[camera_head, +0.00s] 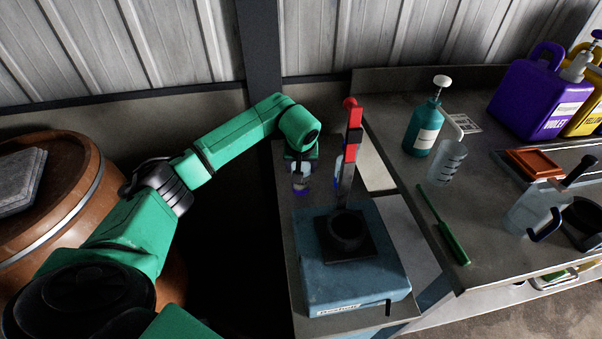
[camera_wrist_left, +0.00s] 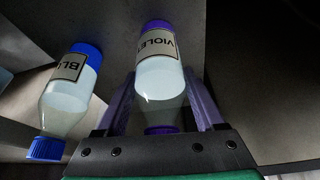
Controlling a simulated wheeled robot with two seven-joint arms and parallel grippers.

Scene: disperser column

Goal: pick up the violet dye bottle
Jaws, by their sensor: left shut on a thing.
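The violet dye bottle (camera_wrist_left: 160,85) is a small clear bottle with violet ends and a white label reading VIOLET. In the left wrist view it sits between the two fingers of my left gripper (camera_wrist_left: 158,95), which is shut on it. In the head view my left gripper (camera_head: 300,163) points down behind the blue disperser base, and the violet dye bottle (camera_head: 302,187) shows just below it, small and partly hidden. I cannot tell whether the bottle still touches the surface under it. My right gripper is not in view.
A blue-capped bottle (camera_wrist_left: 67,95) stands close beside the violet one. The disperser (camera_head: 350,275), with its red-topped column (camera_head: 352,130), is right in front. On the bench are a teal pump bottle (camera_head: 424,128), a beaker (camera_head: 447,160) and a large violet jug (camera_head: 540,95). A barrel (camera_head: 95,215) stands left.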

